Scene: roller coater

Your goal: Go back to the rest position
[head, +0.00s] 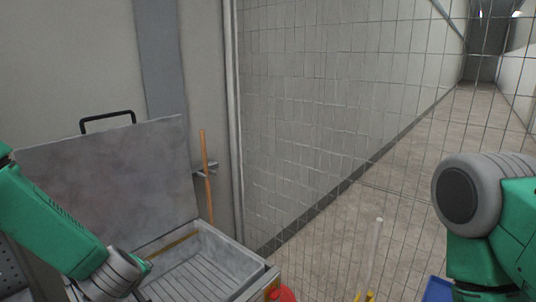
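My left arm (60,230), green with a grey joint, comes in from the left and reaches down in front of the grey metal box. Its gripper does not show. My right arm (500,220), green with a large grey joint, is at the right edge. Its gripper is also out of view. The metal box (252,268) has its lid (110,180) raised, with a black handle (107,121) on top. A ribbed sloping surface (200,278) lies inside the box, partly hidden by my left arm.
A wooden stick (207,180) stands upright behind the box by a wall bracket. A wire mesh fence (340,120) runs along the right, with a corridor beyond. A red object (283,294), a pale pole (374,250) and a blue object (438,290) show at the bottom.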

